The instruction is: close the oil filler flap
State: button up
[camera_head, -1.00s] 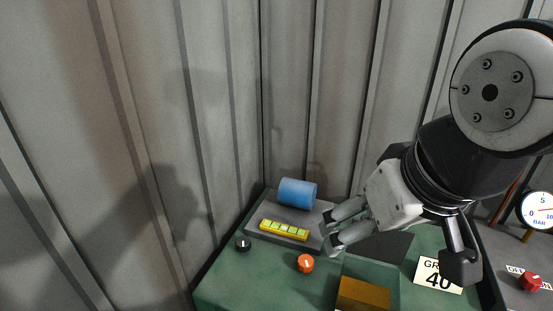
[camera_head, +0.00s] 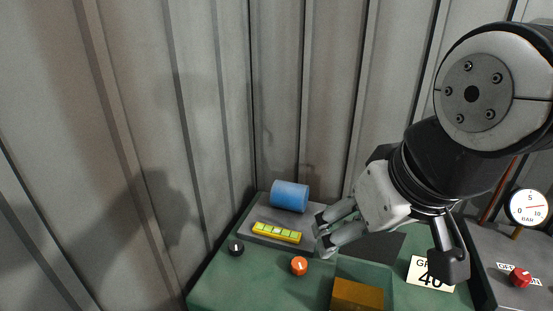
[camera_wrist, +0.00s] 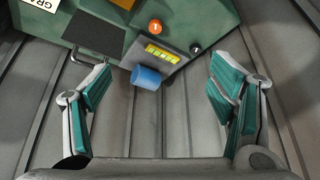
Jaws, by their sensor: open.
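The green cabinet top (camera_head: 215,286) carries a dark flat panel (camera_head: 388,245), which also shows in the wrist view (camera_wrist: 95,33) with a bent bar handle (camera_wrist: 84,58) at its edge. I cannot tell for sure whether this panel is the oil filler flap. An orange-brown block or recess (camera_head: 357,295) is in front of it. My gripper (camera_head: 321,233) is open and empty, tilted down left over the cabinet, near the right end of a grey plate (camera_head: 258,238). In the wrist view its fingers (camera_wrist: 160,82) are spread wide, with a blue cylinder (camera_wrist: 147,77) seen between them.
The blue cylinder (camera_head: 289,196) and a yellow level strip (camera_head: 277,232) are on the grey plate. An orange knob (camera_head: 299,266) and a black knob (camera_head: 236,248) stand in front. A label (camera_head: 430,273), gauge (camera_head: 528,207) and red knob (camera_head: 520,277) are right. Corrugated walls (camera_head: 210,120) close off the back.

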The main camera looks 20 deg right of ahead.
jog(key=shift+w+d+r, duration=0.1)
jog(key=shift+w, duration=0.15)
jog(key=c, duration=0.4)
jog(key=w, duration=0.1)
jog(key=w+d, duration=0.1)
jog(key=w+d+m, duration=0.1)
jog(key=shift+r+b, duration=0.3)
jog(key=c, duration=0.9)
jog(key=w+d, duration=0.1)
jog(key=w, duration=0.1)
jog(key=w+d+m+g, duration=0.1)
jog(key=w+d, duration=0.1)
jog(key=w+d+m+b, duration=0.1)
jog(key=w+d, duration=0.1)
jog(key=shift+w+d+r+g+h, duration=0.15)
jog(key=shift+w+d+g+h, duration=0.05)
jog(key=shift+w+g+h, duration=0.15)
grip_shut()
jog(key=w+d+f+m+g+b, duration=0.15)
jog(key=w+d+f+m, duration=0.25)
jog(key=w+d, duration=0.6)
jog(key=d+f, duration=0.4)
jog(key=f, duration=0.6)
jog(key=shift+h, duration=0.25)
jog(key=shift+s+a+r+p, duration=0.35)
jog(key=shift+s+a+p, duration=0.15)
jog(key=shift+s+a, duration=0.3)
jog(key=shift+s+a+r+p, duration=0.3)
jog(key=shift+s+a+p, duration=0.25)
jog(key=shift+s, duration=0.35)
